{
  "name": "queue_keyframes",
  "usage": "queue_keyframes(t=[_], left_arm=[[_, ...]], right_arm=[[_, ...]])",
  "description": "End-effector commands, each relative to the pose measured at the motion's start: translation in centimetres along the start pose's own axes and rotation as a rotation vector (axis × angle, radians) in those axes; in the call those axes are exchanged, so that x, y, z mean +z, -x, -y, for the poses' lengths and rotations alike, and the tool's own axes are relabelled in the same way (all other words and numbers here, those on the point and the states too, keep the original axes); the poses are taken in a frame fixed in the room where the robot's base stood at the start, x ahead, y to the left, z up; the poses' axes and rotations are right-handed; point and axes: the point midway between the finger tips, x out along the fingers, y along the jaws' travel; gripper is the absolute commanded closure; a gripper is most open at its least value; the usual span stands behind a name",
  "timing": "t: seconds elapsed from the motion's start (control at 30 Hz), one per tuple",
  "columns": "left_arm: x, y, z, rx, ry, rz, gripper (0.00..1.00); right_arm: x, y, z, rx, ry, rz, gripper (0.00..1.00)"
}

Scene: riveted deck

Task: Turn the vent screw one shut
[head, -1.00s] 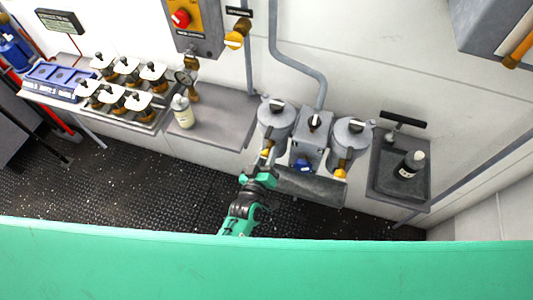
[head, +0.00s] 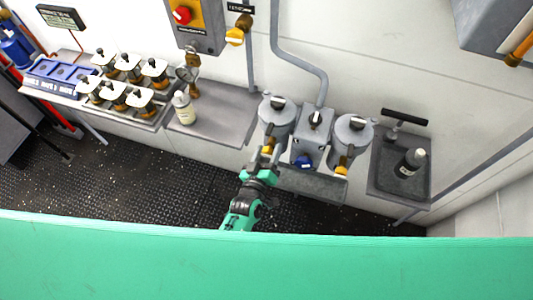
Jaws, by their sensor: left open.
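A twin-canister unit stands at the wall. Its left canister (head: 275,118) and right canister (head: 350,138) are grey, each with a black-and-white knob on its lid, the left knob (head: 278,103) and the right knob (head: 356,124). A yellow fitting (head: 341,169) sits low on the right canister. No label shows which part is vent screw one. My left gripper (head: 266,156) is open at the lower front of the left canister, close to a small yellow fitting there; contact cannot be told. My right gripper is not in view.
Between the canisters is a grey block (head: 312,140) with a black knob and a blue knob (head: 304,161). A grey tray (head: 315,186) lies below. Several valves (head: 124,70) stand further left.

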Motion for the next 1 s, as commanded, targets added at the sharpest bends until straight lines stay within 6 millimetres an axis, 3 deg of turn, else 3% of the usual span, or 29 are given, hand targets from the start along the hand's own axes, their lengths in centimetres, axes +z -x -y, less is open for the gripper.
queue_keyframes(t=[0.23,0.7,1.0], left_arm=[[0.2,1.8,0.2,-0.001,0.000,0.001,0.46],[0.3,10.3,0.2,-0.001,0.000,0.002,0.46],[0.1,13.5,0.1,-0.001,-0.001,0.001,0.46]], right_arm=[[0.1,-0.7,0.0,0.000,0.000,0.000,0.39],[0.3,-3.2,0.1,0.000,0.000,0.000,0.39],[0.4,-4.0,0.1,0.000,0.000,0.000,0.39]])
